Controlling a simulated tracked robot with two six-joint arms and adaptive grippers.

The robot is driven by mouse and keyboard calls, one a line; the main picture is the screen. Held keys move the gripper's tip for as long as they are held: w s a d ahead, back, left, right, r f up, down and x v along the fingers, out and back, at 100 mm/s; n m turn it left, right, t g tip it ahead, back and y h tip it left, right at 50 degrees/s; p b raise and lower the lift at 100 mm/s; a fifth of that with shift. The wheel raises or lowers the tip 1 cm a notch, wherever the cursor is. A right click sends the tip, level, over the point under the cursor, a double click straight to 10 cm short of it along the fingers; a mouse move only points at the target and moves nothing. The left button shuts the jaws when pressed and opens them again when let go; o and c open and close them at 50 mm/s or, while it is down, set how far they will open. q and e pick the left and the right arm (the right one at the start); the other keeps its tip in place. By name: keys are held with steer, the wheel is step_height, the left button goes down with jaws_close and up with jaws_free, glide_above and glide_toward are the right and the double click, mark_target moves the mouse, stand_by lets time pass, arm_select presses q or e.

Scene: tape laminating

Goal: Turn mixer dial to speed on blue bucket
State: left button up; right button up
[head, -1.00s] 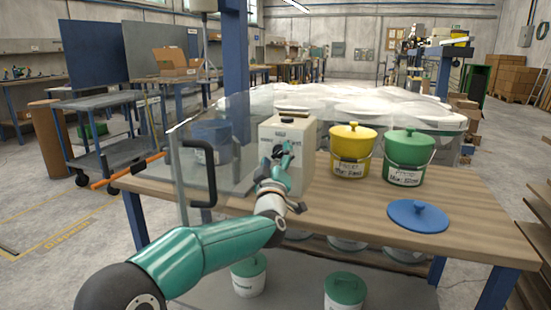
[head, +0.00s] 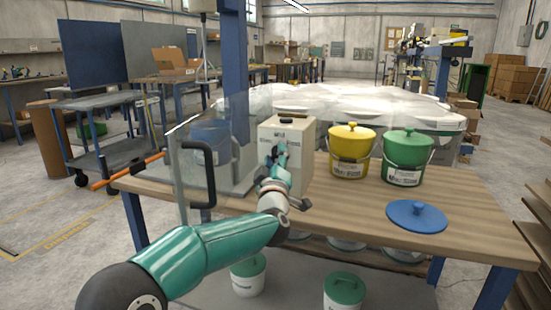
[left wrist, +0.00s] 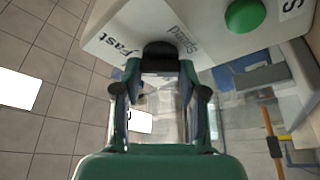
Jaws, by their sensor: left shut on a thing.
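The mixer's cream control box (head: 304,168) stands on the wooden table, and my left gripper (head: 277,156) is at its front face. In the left wrist view my left gripper (left wrist: 160,76) is shut on the black dial (left wrist: 160,52), with a finger on each side. The words "Fast" and "Speed" are printed beside the dial, and a green button (left wrist: 245,15) is on the same face. The dial's exact setting cannot be read. The blue bucket (head: 211,136) shows behind the clear guard, left of the box. My right gripper is not in view.
The clear guard with a black handle (head: 208,172) stands left of my left gripper. A yellow bucket (head: 351,150), a green bucket (head: 406,158) and a blue lid (head: 417,216) are on the right of the table (head: 345,206). The table's front middle is clear.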

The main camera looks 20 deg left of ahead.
arm_select(q)
steer(key=n+g+p, duration=0.1)
steer(key=n, duration=0.2)
steer(key=n+g+y+p, duration=0.1)
steer(key=n, duration=0.1)
steer(key=shift+r+n, duration=0.15)
steer(key=shift+n, duration=0.25)
steer(key=n+g+p, duration=0.1)
steer(key=n+p, duration=0.1)
steer(key=shift+a+n, duration=0.1)
steer(key=shift+n, duration=0.5)
steer(key=shift+f, duration=0.25)
steer(key=o, duration=1.1)
steer(key=shift+o, duration=0.2)
steer(key=shift+r, duration=0.1)
